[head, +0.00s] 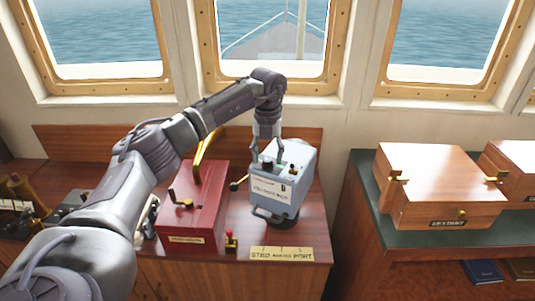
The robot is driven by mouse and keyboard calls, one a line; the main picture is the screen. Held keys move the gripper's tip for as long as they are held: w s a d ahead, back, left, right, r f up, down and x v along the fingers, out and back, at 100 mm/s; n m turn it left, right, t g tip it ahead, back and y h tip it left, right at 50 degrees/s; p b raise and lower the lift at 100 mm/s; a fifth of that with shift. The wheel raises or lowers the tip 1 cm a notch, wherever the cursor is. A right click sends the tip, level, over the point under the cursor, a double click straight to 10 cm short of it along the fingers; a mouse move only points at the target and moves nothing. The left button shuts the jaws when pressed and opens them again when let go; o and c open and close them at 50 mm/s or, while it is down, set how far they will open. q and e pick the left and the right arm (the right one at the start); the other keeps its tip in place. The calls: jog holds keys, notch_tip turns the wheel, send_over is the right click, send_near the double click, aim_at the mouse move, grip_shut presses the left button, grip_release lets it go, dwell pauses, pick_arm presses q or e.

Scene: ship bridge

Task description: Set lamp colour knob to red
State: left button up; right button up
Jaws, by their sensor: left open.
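A pale blue lamp box (290,160) with a white label on its front stands on the wooden console. A dark knob (267,164) sits on its top at the left. My left gripper (267,154) points down over the top of the lamp, open, with one finger on either side of the knob as seen from here. I cannot tell whether the fingers touch it. The knob's colour marks are too small to read. My right gripper is out of view.
A red box (190,212) with a brass crank stands left of the lamp, close under my left arm. A brass plate (282,254) lies in front. A wooden box (442,182) sits on the green-topped counter (366,190) at right. Windows are behind.

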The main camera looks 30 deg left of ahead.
pick_arm(q)
jog(key=shift+f, duration=0.4)
grip_shut()
jog(key=shift+m, duration=0.3)
jog(key=m, duration=1.1)
jog(key=shift+a+r, duration=0.1)
dwell(0.4)
